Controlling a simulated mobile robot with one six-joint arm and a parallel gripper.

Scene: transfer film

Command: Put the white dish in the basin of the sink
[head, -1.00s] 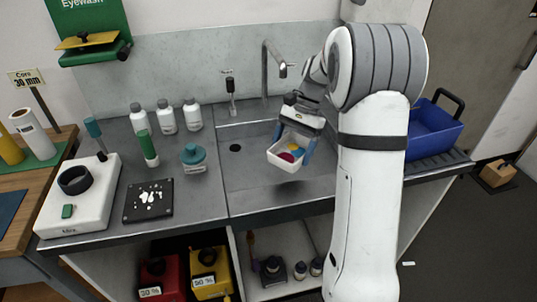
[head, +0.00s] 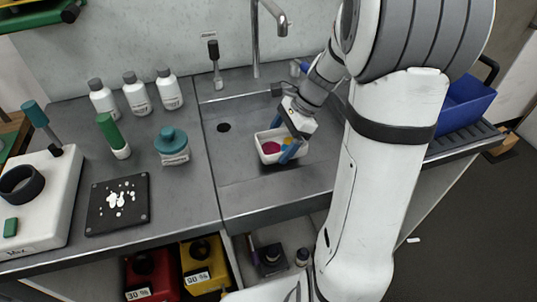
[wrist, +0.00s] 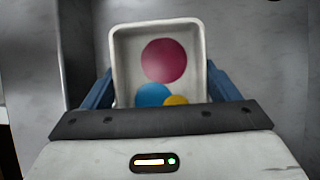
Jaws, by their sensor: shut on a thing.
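The white dish (head: 264,157) is a small rectangular tray with a magenta disc, a blue disc and a yellow disc inside. My gripper (head: 288,150) is shut on it, with a blue finger on each side. In the wrist view the dish (wrist: 118,60) sits between the blue fingers, its near end hidden by my gripper (wrist: 160,95). The sink basin (head: 225,165) is grey metal with a dark drain at its left. The dish is over or inside the basin; I cannot tell whether it touches the floor.
A tap (head: 256,45) rises behind the basin. Several white bottles (head: 137,95), a teal-capped jar (head: 172,148) and a black plate with white bits (head: 118,222) stand on the left counter. A blue bin (head: 465,105) stands at the right.

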